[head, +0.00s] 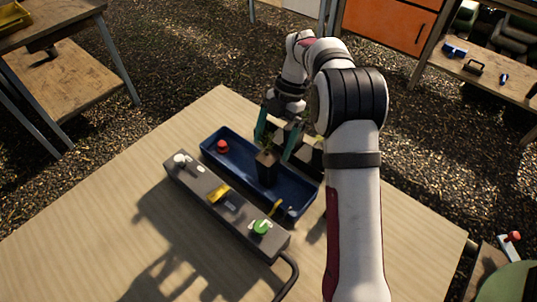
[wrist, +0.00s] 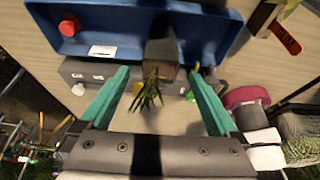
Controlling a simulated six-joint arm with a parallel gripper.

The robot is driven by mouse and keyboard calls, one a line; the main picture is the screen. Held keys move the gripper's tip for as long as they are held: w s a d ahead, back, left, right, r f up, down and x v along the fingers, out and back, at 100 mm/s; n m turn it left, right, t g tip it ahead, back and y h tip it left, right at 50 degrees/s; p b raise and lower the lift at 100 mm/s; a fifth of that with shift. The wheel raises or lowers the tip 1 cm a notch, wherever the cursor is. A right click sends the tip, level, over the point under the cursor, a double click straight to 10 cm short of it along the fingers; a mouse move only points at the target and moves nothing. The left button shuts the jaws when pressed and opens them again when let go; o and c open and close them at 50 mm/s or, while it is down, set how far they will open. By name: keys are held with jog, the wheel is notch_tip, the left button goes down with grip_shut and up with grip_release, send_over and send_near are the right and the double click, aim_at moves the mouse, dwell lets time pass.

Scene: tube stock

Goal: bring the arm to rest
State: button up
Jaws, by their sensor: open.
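My gripper (head: 273,148) has teal fingers and is open above the work table (head: 90,235). In the wrist view, my gripper (wrist: 159,73) has its fingers spread wide with nothing held. A dark square pot (head: 267,172) with a small spiky plant stands below the fingers, at the blue tray (head: 235,160). In the wrist view the pot (wrist: 161,50) shows beyond and between the fingertips, apart from both, with its green leaves (wrist: 150,92) pointing toward the palm. Whether the pot rests on the tray floor is hard to tell.
A grey control box (head: 205,192) with a white knob, yellow switch and green button (head: 261,227) lies along the tray's near side. A red knob (head: 222,146) is in the tray. A wooden shelf (head: 490,75) and orange cabinet (head: 390,22) stand behind. The table's left part is clear.

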jog(key=shift+v, duration=0.85)
jog(key=s+r+m+t, duration=0.1)
jog(key=s+r+m, duration=0.8)
jog(key=s+m, duration=0.65)
jog(key=s+f+m+t, duration=0.1)
jog(key=s+m, duration=0.7)
jog(key=s+f+m+t+h, duration=0.1)
jog(key=s+f+m, duration=0.1)
jog(key=s+m, duration=0.6)
jog(key=shift+d+f+m, duration=0.3)
jog(key=shift+d+m, duration=0.15)
jog(key=shift+m, duration=0.1)
